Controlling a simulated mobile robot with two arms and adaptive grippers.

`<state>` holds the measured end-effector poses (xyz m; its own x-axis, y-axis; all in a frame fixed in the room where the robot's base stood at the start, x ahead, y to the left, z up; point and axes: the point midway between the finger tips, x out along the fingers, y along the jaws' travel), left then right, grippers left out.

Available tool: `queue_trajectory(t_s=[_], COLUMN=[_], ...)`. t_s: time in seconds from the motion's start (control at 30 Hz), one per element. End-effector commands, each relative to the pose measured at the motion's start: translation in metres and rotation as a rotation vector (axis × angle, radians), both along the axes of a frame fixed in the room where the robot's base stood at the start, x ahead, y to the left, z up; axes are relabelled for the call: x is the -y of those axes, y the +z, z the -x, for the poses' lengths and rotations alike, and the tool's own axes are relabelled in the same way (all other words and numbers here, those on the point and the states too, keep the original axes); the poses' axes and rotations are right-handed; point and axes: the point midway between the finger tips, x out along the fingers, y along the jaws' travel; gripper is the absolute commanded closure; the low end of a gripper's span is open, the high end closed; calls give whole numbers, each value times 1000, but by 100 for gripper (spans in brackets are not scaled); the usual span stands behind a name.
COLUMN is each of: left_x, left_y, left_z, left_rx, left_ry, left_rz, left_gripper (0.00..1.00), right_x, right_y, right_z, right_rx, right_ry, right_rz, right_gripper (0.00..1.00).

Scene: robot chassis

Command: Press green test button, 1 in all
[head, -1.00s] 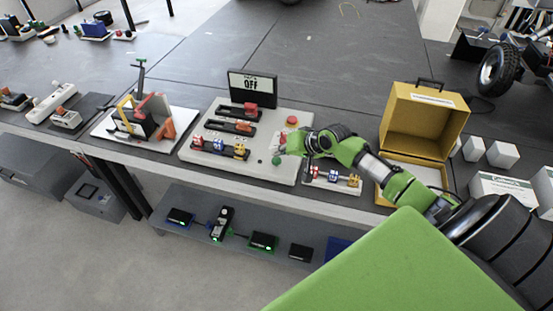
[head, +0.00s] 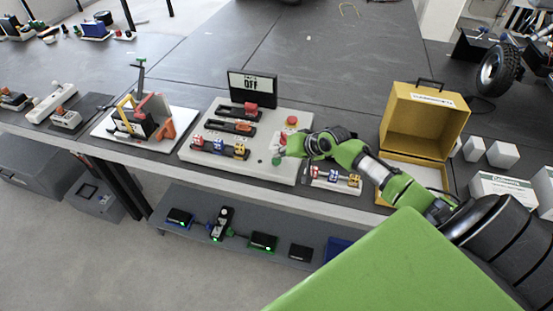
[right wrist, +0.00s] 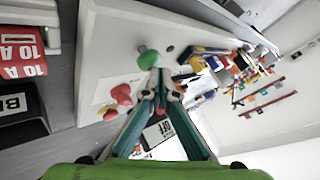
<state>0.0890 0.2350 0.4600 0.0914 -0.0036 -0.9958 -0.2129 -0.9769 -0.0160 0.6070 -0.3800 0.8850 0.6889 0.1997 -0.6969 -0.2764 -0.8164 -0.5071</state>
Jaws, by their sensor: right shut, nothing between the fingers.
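The green test button (head: 276,160) is a small round knob at the front right of the light grey test panel (head: 262,171). It also shows in the right wrist view (right wrist: 148,58), just beyond my fingertips. My right gripper (head: 283,153) is shut and empty, with its tips right at the button (right wrist: 157,76). I cannot tell whether they touch it. The display (head: 251,84) at the back of the panel reads OFF. My left gripper is not in view.
A red button (head: 291,120) is on the panel behind my gripper. A small connector block (head: 333,179) lies right of the panel, beside an open yellow case (head: 425,120). A clamp fixture (head: 145,125) stands to the left.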

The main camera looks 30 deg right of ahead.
Motion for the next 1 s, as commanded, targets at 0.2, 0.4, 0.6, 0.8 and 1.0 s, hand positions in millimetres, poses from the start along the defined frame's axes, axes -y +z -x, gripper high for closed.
queue_trajectory(t_s=[0.2,0.4,0.6,0.8,1.0], left_x=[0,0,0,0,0], left_y=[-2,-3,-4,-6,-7], left_z=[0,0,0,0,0], left_rx=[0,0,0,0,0], left_ry=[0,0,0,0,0], left_rz=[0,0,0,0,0], left_gripper=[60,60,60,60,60], right_x=[0,0,0,-1,-1], right_y=[-3,-6,-8,-11,-14], right_z=[0,0,0,0,0], right_rx=[0,0,-1,-1,-2], right_ry=[0,0,1,1,1], right_rz=[0,0,0,0,-1], right_gripper=[100,100,100,100,100])
